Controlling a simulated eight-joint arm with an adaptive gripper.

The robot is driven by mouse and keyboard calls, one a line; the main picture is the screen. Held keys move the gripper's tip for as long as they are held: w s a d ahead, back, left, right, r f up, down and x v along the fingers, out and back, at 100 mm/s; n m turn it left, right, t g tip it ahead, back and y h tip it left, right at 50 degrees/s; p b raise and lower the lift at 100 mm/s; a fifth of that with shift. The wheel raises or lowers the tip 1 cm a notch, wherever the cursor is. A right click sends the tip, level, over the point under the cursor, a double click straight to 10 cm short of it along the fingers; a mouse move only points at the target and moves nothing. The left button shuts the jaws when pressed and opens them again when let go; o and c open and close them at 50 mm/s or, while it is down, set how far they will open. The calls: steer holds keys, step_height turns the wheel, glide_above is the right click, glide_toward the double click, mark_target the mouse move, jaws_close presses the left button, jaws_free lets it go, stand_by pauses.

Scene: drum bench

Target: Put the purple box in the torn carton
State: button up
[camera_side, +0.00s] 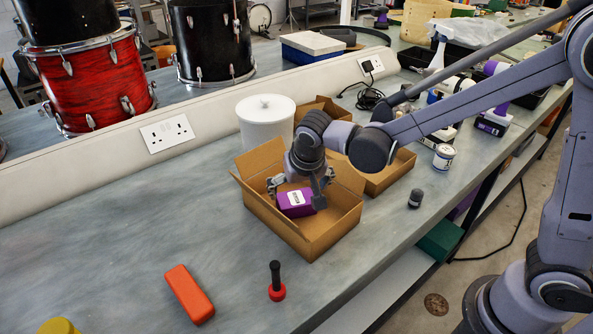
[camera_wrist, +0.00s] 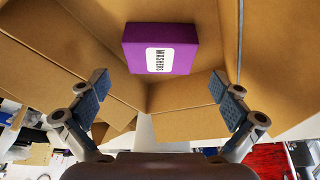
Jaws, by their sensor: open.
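The purple box (camera_side: 293,203), with a white label reading "WASHERS", is inside the nearer open brown carton (camera_side: 276,222). In the wrist view the purple box (camera_wrist: 160,35) lies ahead of my fingertips, with carton walls around it. My gripper (camera_side: 298,186) points down into this carton, just over the box. In the wrist view my gripper (camera_wrist: 160,90) has its fingers spread wide, with nothing between the tips. A second open brown carton (camera_side: 388,176) stands behind, partly hidden by my arm. I cannot tell for sure which carton is torn.
A white lidded canister (camera_side: 266,124) stands close behind the cartons. An orange block (camera_side: 189,293) and a red-based black-handled object (camera_side: 277,284) are on the front bench. A small black cylinder (camera_side: 415,198) is near the right edge.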

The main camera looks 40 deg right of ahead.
steer(key=d+v, duration=0.1)
steer(key=v, duration=0.5)
steer(key=s+d+r+n+t+y, duration=0.1)
steer(key=s+d+r+n+t, duration=0.1)
steer(key=s+d, duration=0.8)
steer(key=s+n+t, duration=0.1)
steer(key=s+n, duration=0.1)
steer(key=s, duration=0.1)
steer(key=shift+s+d+r+n+y, duration=0.2)
steer(key=shift+s+d+n+y, duration=0.1)
steer(key=shift+s+d+y, duration=0.1)
